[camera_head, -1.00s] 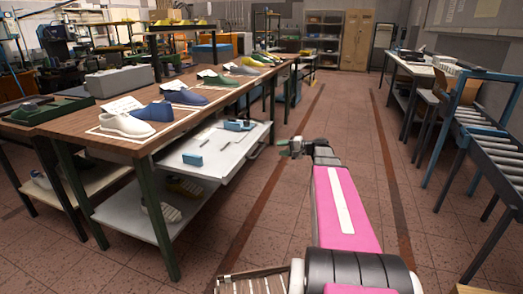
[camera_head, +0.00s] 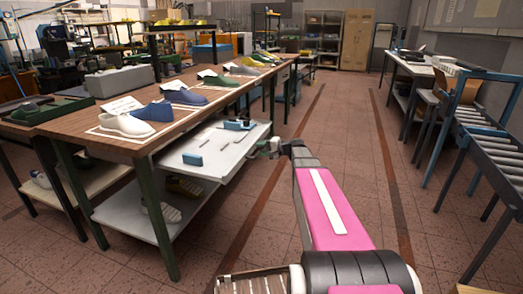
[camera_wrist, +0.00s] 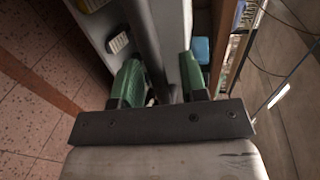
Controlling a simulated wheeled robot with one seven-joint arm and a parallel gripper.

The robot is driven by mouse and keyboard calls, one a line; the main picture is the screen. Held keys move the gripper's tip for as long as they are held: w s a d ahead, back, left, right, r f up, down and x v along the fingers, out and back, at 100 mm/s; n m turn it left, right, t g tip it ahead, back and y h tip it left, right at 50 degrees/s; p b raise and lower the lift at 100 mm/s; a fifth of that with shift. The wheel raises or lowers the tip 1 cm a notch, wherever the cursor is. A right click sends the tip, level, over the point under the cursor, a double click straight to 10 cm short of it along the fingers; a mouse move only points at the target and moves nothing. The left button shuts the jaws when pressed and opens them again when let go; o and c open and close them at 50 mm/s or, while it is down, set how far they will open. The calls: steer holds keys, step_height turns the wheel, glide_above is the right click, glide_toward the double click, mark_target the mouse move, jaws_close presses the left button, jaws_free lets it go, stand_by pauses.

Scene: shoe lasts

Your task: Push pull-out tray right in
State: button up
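The pull-out tray (camera_head: 222,160) is a light grey, shallow tray sticking out from under the wooden table top. Small blue blocks and thin tools lie on it. My gripper (camera_head: 262,149) is at the tray's outer front edge in the head view, near its right part. In the wrist view, the green fingers of my gripper (camera_wrist: 160,84) are apart, with a long grey edge (camera_wrist: 148,35) running between them. A blue block (camera_wrist: 201,48) shows beside the right finger. I cannot tell whether either finger touches the edge.
The wooden table (camera_head: 150,100) carries a row of shoes on its top. A lower shelf (camera_head: 150,212) under the tray holds more shoes. The floor aisle (camera_head: 345,125) to the right is clear. A blue-framed roller conveyor (camera_head: 490,140) stands at the right.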

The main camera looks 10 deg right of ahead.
mark_target(203, 137)
jaws_close()
steer(key=r+x, duration=0.2)
steer(key=x, duration=0.8)
steer(key=r+x, duration=0.2)
steer(key=x, duration=0.9)
steer(key=a+r+x, duration=0.1)
steer(key=r+x, duration=0.1)
steer(key=x, duration=0.8)
steer(key=shift+w+a+r, duration=0.1)
steer(key=shift+w+a, duration=0.3)
steer(key=shift+w, duration=0.15)
steer(key=shift+c, duration=0.3)
jaws_free()
steer(key=shift+w+a, duration=0.1)
steer(key=shift+o, duration=0.3)
steer(key=v, duration=1.1)
